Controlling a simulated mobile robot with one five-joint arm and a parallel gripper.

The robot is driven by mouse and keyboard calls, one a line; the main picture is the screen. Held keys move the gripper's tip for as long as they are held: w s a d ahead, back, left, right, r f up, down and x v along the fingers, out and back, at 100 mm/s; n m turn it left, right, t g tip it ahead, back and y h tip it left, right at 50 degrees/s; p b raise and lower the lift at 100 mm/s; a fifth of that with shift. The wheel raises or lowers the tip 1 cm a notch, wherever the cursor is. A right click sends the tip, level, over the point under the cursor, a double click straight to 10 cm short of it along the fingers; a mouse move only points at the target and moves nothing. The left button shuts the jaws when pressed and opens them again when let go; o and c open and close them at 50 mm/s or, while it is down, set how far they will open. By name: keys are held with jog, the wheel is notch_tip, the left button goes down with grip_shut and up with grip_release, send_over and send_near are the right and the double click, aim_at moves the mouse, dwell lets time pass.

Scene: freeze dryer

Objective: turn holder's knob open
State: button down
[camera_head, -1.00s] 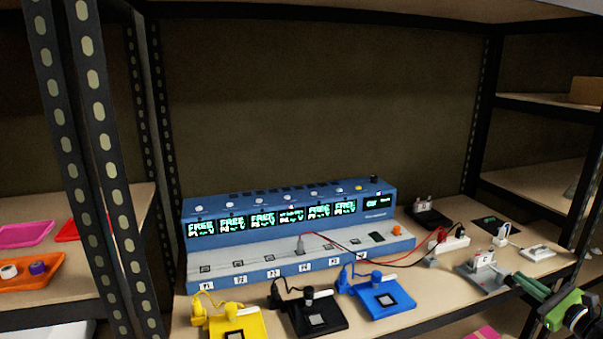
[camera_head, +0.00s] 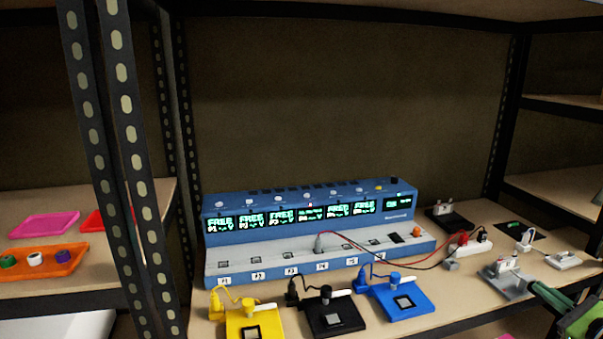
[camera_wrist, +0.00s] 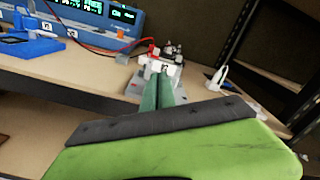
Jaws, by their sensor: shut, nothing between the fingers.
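A grey holder (camera_head: 508,280) with a white block marked with a small label stands at the right of the bench. In the wrist view the grey holder (camera_wrist: 135,88) and its white block (camera_wrist: 160,67) are partly behind my fingers. I cannot make out its knob clearly. My gripper (camera_head: 533,287), green, is shut and empty, just right of this holder in the head view. In the wrist view my gripper (camera_wrist: 158,78) points at the white block; I cannot tell whether it touches. Yellow (camera_head: 253,323), black (camera_head: 337,318) and blue (camera_head: 400,298) holders with round caps stand at the front edge.
A blue multi-channel device (camera_head: 310,212) with lit displays stands behind the holders. A white plug piece (camera_head: 525,240) and a small white block (camera_head: 562,260) lie near the right post.

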jog(key=shift+s+a+f+b, duration=0.1)
jog(key=shift+a+f+b, duration=0.2)
jog(key=shift+a+f, duration=0.1)
jog(key=shift+r, duration=0.1)
dwell(0.3)
jog(key=s, duration=0.6)
jog(key=shift+d+r, duration=0.15)
jog(key=shift+d, duration=0.25)
jog(key=w+p, duration=0.1)
jog(key=w, duration=0.5)
jog(key=shift+w+d+r, duration=0.2)
jog(key=shift+d+r, duration=0.1)
jog(key=shift+r, duration=0.1)
